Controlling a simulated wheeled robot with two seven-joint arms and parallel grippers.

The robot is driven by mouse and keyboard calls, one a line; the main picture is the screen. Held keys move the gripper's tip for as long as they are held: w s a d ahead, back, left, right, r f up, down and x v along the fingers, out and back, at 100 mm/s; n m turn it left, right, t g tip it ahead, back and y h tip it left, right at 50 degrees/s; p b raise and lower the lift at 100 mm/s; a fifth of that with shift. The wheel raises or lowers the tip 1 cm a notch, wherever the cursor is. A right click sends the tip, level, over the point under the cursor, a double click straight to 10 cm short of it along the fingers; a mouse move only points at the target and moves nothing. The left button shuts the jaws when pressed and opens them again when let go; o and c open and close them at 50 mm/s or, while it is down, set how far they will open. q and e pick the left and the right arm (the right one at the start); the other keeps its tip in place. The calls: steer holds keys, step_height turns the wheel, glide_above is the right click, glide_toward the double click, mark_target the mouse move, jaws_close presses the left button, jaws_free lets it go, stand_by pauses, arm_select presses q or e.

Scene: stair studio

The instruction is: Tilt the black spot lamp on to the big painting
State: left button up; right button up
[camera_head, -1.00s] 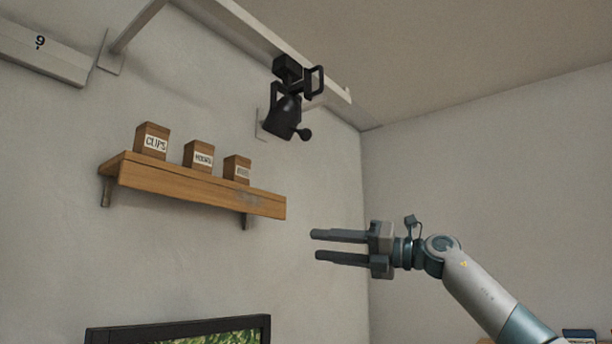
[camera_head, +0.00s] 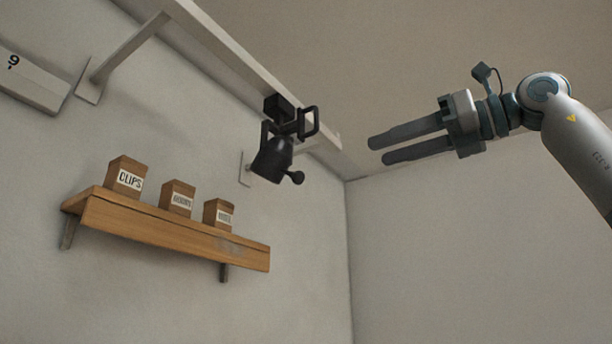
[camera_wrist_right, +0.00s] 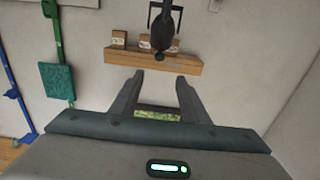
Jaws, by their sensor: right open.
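In the right wrist view the lamp (camera_wrist_right: 162,30) is at the top, beyond my fingers. My right gripper (camera_head: 377,150) is open and empty, to the right of the lamp and apart from it; its fingers (camera_wrist_right: 157,84) also show in the wrist view. My left gripper is not in view.
A wooden shelf (camera_head: 175,230) with three labelled boxes is on the wall below the lamp. The rail (camera_head: 235,55) runs along the top on brackets. Space between gripper and lamp is clear.

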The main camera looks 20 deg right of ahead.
mark_target(303, 175)
stand_by(0.3)
steer(key=p+x, duration=0.6)
steer(key=x, duration=1.1)
steer(key=shift+w+a, duration=0.2)
steer(key=shift+c, duration=0.5)
steer(key=shift+r, duration=0.1)
jaws_close()
